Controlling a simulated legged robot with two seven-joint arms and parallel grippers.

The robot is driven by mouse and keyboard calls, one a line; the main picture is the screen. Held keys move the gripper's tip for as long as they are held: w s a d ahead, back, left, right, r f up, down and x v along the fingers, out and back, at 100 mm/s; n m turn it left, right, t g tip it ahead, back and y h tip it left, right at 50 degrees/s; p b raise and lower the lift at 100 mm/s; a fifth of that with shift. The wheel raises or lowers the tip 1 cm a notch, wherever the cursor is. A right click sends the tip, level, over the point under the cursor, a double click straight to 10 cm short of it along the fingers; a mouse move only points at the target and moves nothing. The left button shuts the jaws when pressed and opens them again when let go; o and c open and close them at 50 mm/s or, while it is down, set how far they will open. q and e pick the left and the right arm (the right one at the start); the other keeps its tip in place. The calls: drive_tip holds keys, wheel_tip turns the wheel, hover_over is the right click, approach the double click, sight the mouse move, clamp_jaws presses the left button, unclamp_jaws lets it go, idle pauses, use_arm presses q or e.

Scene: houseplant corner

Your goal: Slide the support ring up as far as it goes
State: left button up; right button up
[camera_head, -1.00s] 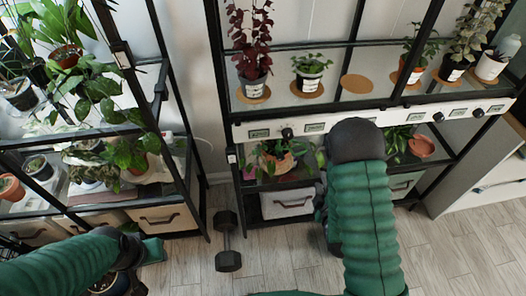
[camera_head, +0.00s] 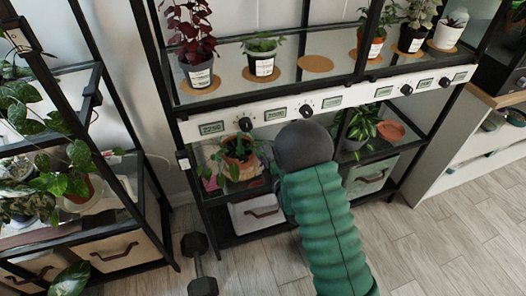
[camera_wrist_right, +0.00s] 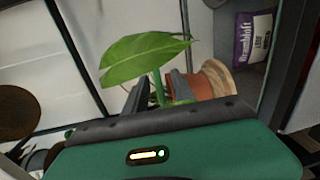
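In the right wrist view my right gripper (camera_wrist_right: 157,88) has its two dark fingers apart. A green stem (camera_wrist_right: 158,90) shows between them; I cannot tell if they touch it. A large green leaf (camera_wrist_right: 145,55) hangs just above the fingers. A terracotta pot (camera_wrist_right: 213,80) is right of the fingers. In the head view my right arm reaches to the lower shelf, beside a plant in a terracotta pot (camera_head: 240,165), and hides most of the right gripper. I cannot make out a support ring in either view. My left gripper is out of view.
Potted plants and cork mats (camera_head: 316,64) stand on the upper shelf, above a white panel (camera_head: 275,112) with black knobs. A purple bag (camera_wrist_right: 255,42) is near the pot. A dumbbell (camera_head: 198,265) lies on the floor. Another plant rack (camera_head: 85,180) stands left. Floor at right is clear.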

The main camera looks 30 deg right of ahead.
drive_tip(key=shift+b+x, duration=0.3)
drive_tip(key=shift+x, duration=1.55)
drive_tip(key=shift+a, duration=0.15)
clamp_jaws()
drive_tip(key=shift+s+f, duration=0.1)
drive_tip(key=shift+f, duration=0.1)
